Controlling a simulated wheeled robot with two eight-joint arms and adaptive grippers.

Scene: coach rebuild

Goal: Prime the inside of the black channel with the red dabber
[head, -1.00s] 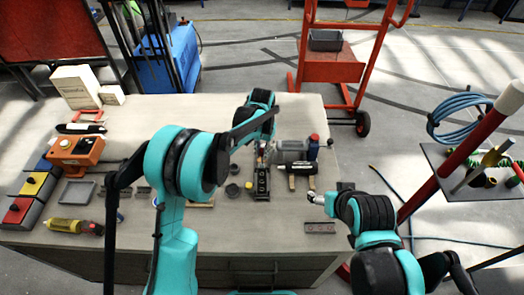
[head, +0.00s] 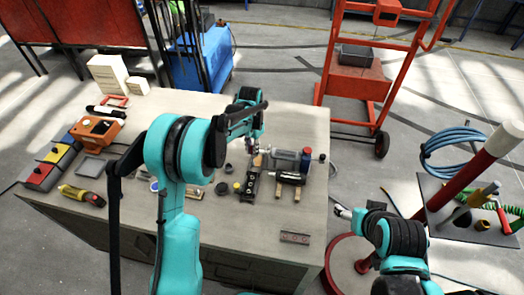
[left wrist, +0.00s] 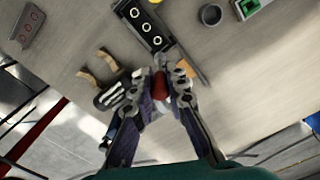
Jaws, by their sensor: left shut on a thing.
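My left gripper (head: 255,150) is over the table behind a black block. In the left wrist view its fingers (left wrist: 161,78) are shut on a small red thing, the red dabber (left wrist: 160,86), with a pale tip pointing away from the wrist. The dabber is apart from a black block (left wrist: 146,22) with a row of light-ringed holes, which also shows in the head view (head: 250,188). A dull grey-brown channel piece (head: 295,238) lies near the table's front right; I cannot tell if it is the black channel. My right gripper (head: 342,211) is off the table's right edge, too small to read.
A clear bottle (head: 284,155) and a dark cylinder on wooden supports (head: 288,177) lie right of the block. Small dark cups stand left of it. An orange device (head: 97,132) and bins (head: 42,176) fill the left side. A pole stand (head: 465,180) is at right.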

